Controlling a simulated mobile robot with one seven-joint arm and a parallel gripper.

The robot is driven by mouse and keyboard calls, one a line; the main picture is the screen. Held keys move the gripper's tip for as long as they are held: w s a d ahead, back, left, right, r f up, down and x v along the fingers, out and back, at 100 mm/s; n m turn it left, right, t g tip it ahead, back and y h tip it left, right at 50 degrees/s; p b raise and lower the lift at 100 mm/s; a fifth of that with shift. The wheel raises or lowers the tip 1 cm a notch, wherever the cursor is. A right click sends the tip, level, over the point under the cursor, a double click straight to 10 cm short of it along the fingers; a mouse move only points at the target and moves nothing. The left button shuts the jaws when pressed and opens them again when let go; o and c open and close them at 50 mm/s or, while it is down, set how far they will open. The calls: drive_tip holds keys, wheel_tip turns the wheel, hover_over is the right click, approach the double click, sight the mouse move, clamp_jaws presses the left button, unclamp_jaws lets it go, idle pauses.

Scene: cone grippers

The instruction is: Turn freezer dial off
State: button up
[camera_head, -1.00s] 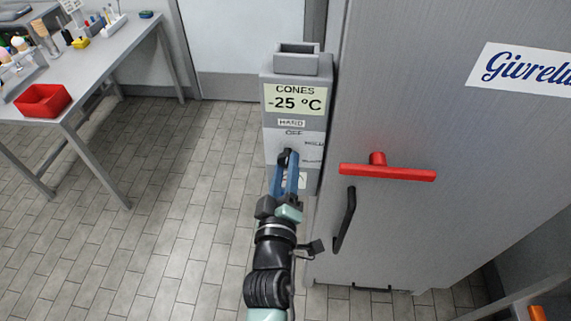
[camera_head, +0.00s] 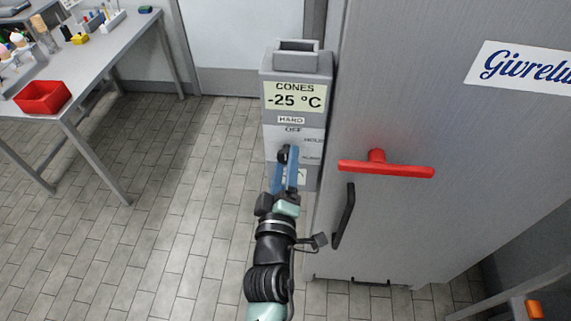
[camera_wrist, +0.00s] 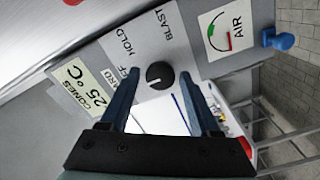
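The freezer control box (camera_head: 297,62) stands against the left side of the freezer. Its panel reads CONES -25 °C, with HARD, OFF and HOLD labels below. The dial (camera_wrist: 158,75) is a round black knob with a pale mark; it shows sideways in the wrist view, near the OFF, HOLD and BLAST labels. I cannot tell surely which label the mark points to. My gripper (camera_wrist: 158,78) is open, its blue fingers either side of the dial with visible gaps. In the head view my gripper (camera_head: 286,165) is at the lower panel, partly covering it.
The grey freezer (camera_head: 420,120) with a red handle (camera_head: 386,168) and a black handle (camera_head: 345,215) stands close on the right. A table with a red bin (camera_head: 42,97) is at the left. The tiled floor between is clear.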

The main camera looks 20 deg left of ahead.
drive_tip(key=shift+o, duration=0.8)
drive_tip(key=shift+s+d+f, duration=0.15)
drive_tip(key=shift+s, duration=0.35)
drive_tip(key=b+v, duration=0.4)
drive_tip(key=v, duration=0.8)
drive_tip(key=shift+r, duration=0.2)
